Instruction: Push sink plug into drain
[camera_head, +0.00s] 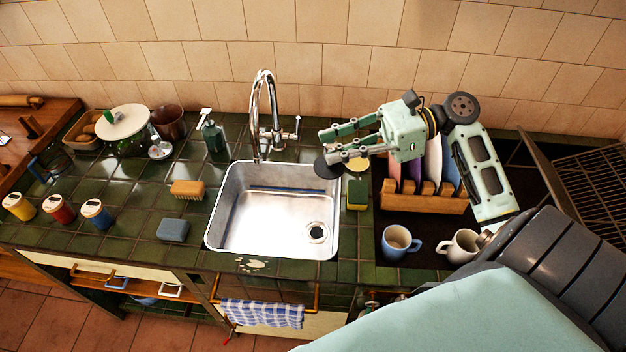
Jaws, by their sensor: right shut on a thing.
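The sink (277,243) is a steel basin set in the green tiled counter. Its drain (317,232) is a dark round opening near the basin's front right. My right gripper (329,151) is above the sink's back right edge, its fingers pointing left. It is shut on a dark round thing that looks like the sink plug (326,168), held up and apart from the drain. The fingers hide part of the plug's top. My left gripper is not in view.
A curved chrome faucet (256,110) rises behind the sink. A brush (187,189) and grey block (173,229) lie to the left. The basin is empty.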

